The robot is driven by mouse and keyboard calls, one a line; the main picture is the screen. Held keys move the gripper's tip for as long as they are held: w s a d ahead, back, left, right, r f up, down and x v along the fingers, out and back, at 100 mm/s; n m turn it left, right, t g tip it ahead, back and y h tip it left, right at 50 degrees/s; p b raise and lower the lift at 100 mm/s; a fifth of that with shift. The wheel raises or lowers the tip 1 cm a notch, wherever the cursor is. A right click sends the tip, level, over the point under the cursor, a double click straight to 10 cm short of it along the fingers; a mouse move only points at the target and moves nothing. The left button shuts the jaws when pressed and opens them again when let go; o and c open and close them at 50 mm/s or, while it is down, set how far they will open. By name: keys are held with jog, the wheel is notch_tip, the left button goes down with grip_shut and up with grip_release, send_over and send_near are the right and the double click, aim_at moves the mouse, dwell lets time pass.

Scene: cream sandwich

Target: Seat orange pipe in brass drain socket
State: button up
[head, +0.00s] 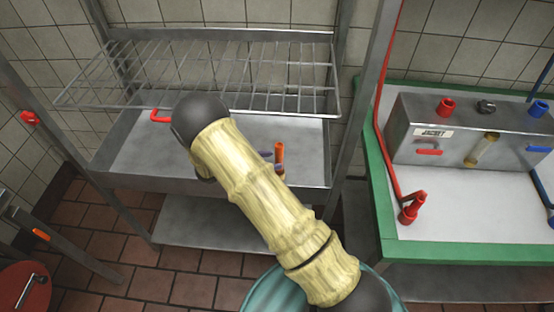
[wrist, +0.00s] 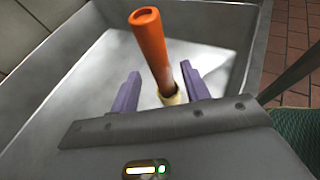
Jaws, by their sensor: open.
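The orange pipe (wrist: 155,50) stands in the metal sink tray, leaning slightly in the wrist view. Its lower end meets the brass drain socket (wrist: 174,98), of which a pale rim shows; how deep the pipe sits cannot be told. The pipe's upper part also shows in the head view (head: 280,155), beside my arm. My gripper (wrist: 160,92) has two purple fingers, open and apart, one on each side of the pipe's lower part. A visible gap separates the fingers. In the head view my gripper (head: 268,160) is mostly hidden behind my arm.
A wire rack (head: 220,75) hangs above the sink tray (head: 140,150). A red handle (head: 160,116) is at the tray's back. A green-edged table (head: 383,215) on the right carries a grey jacket box (head: 465,135) with red and blue fittings. A metal post (head: 362,95) stands between them.

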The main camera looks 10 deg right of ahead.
jog(key=v, duration=0.8)
jog(key=shift+a+r, duration=0.1)
jog(key=shift+a, duration=0.05)
dwell(0.5)
